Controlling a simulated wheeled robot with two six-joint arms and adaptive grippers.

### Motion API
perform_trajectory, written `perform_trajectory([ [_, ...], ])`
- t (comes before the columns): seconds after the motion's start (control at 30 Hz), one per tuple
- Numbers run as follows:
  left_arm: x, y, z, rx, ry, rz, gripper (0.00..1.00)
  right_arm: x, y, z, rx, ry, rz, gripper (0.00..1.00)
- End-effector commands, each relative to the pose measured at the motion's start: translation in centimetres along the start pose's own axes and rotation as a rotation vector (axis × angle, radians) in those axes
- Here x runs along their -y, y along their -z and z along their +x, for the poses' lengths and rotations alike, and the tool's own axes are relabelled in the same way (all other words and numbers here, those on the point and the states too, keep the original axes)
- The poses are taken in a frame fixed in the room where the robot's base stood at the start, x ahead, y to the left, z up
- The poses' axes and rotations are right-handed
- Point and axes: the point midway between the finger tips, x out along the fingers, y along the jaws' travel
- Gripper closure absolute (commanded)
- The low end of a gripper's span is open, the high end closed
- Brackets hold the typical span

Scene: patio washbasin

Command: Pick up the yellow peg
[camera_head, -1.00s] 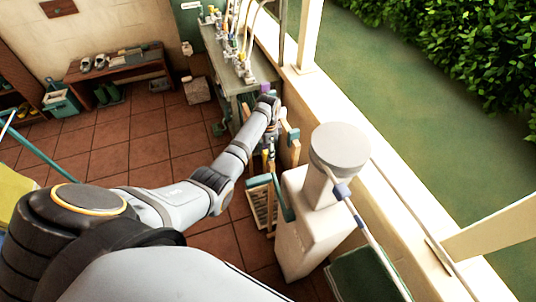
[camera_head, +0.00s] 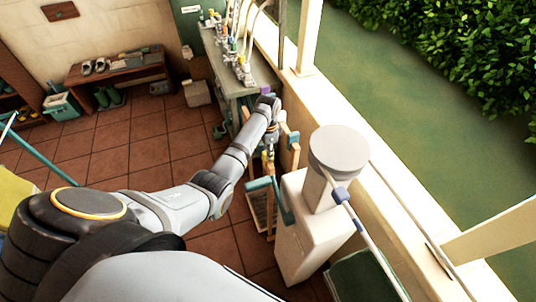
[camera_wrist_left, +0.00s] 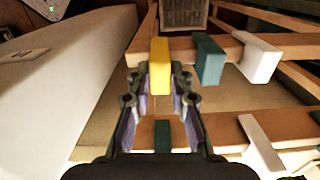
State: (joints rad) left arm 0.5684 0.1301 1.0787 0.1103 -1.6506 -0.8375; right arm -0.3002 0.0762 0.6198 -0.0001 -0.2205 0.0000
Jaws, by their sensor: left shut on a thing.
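The yellow peg (camera_wrist_left: 160,66) stands out in the middle of the left wrist view, between the fingertips of my left gripper (camera_wrist_left: 160,80). The gripper is shut on it. The peg is at a wooden rail (camera_wrist_left: 227,48), in line with other pegs; I cannot tell whether it still touches the rail. In the head view my left gripper (camera_head: 270,143) reaches down by the wooden rack, beside the white pedestal, and the peg is hard to make out there. My right gripper is out of view.
A teal peg (camera_wrist_left: 208,60) and a white peg (camera_wrist_left: 260,58) hang close to the right of the yellow one. More pegs sit on a lower rail. A white pedestal (camera_head: 304,235) stands close to the rack. Tiled floor (camera_head: 150,150) is open to the left.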

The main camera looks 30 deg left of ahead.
Motion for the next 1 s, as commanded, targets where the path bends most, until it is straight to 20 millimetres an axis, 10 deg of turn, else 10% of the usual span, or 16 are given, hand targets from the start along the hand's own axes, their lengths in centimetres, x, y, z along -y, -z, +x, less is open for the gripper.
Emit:
perform_trajectory([
  [0.4,0.1,0.1,-10.6,-0.005,0.007,0.000,0.98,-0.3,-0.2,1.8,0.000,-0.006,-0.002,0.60],
  [0.53,0.0,-0.1,-15.2,0.000,0.001,0.000,0.98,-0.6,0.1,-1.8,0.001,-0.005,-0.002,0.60],
  [1.0,0.0,0.0,-16.8,0.001,0.000,0.000,0.98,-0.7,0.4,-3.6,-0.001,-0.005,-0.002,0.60],
])
